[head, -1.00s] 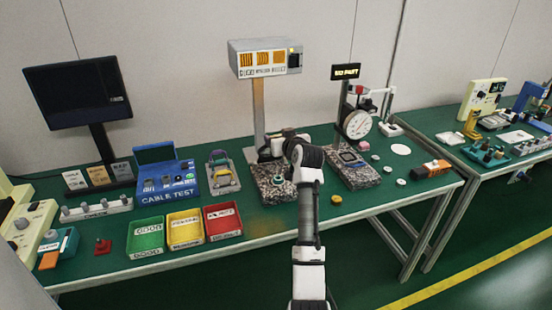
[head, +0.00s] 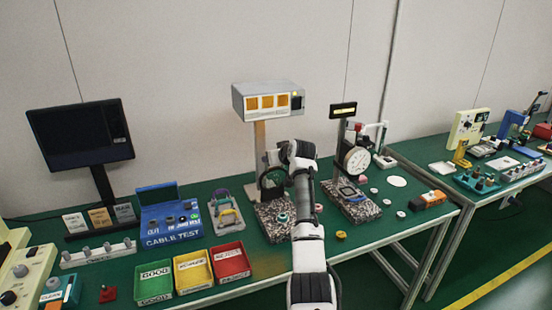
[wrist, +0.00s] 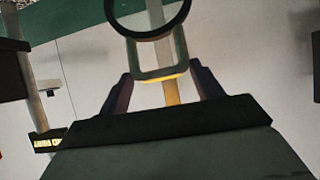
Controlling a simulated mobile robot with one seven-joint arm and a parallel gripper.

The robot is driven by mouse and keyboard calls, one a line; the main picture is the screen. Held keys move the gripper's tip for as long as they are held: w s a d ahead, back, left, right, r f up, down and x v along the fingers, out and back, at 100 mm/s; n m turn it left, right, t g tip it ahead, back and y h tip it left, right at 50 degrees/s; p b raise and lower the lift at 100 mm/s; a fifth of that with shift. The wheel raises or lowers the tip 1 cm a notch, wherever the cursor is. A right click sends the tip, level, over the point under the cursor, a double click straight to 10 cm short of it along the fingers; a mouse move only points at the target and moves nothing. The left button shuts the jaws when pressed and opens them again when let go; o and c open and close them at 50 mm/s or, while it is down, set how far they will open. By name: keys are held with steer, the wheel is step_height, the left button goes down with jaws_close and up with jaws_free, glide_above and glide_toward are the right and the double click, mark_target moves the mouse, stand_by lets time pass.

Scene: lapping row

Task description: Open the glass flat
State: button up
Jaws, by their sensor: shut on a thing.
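My gripper (wrist: 160,78) is shut on that handle, one dark finger on each side. In the head view the dark rim (head: 271,176) stands raised and tilted up by the lamp post, above the granite base (head: 268,232). My wrist partly hides it, and the fingertips are hidden there. A teal ring-shaped piece (head: 282,217) lies on the granite base. The lamp box (head: 268,101) with orange windows is above.
A dial gauge stand (head: 355,160) on a second granite base is close to the right of my arm. Green, yellow and red trays (head: 229,263) stand at the front left. Small round parts and an orange-black block (head: 428,200) lie to the right.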

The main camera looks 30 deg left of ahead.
steer(key=shift+w+d+r, duration=0.15)
steer(key=shift+w+r, duration=0.05)
steer(key=shift+r, duration=0.25)
steer(key=o, duration=1.1)
steer(key=shift+s+d+f, duration=0.1)
steer(key=shift+f, duration=0.15)
steer(key=b+v, duration=0.4)
steer(key=v, duration=1)
steer(key=shift+b, duration=0.3)
